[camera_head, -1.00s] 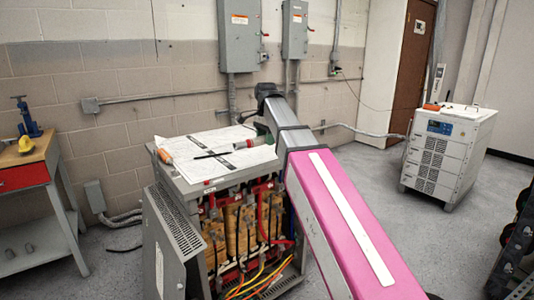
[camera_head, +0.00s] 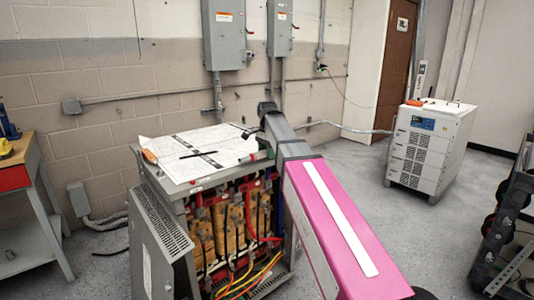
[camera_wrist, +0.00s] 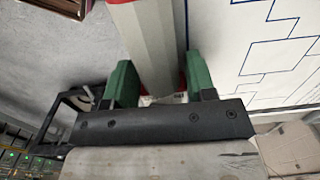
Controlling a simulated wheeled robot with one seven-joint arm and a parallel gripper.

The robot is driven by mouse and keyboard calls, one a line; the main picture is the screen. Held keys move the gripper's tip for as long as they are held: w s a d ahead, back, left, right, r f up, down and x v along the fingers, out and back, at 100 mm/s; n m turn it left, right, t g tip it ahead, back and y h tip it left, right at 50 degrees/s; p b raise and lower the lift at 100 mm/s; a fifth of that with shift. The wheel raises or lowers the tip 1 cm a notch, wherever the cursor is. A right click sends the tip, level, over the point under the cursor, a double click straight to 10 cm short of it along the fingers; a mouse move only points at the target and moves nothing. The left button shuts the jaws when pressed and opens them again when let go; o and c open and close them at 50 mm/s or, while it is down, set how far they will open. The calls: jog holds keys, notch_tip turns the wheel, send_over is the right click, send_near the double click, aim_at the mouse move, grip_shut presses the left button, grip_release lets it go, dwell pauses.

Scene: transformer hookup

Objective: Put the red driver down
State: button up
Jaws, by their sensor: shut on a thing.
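My gripper (camera_head: 264,150) is at the right edge of the transformer cabinet's top (camera_head: 183,187), beside the white drawing sheet (camera_head: 172,148). In the wrist view its two green fingertips (camera_wrist: 162,84) are shut on a grey and red thing, which I take for the red driver (camera_wrist: 152,45). The driver's far end runs out of the top of that view. In the head view the driver is mostly hidden by the gripper and arm. I cannot tell whether it touches the cabinet top.
An orange-handled thing (camera_head: 149,155) and a thin dark tool (camera_head: 198,154) lie on the sheet. The cabinet's front is open, showing coils and cables (camera_head: 235,220). A workbench (camera_head: 35,160) stands left, a white unit (camera_head: 430,150) right.

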jog(key=o, duration=1.1)
jog(key=shift+f, duration=0.1)
notch_tip(320, 180, up, 12)
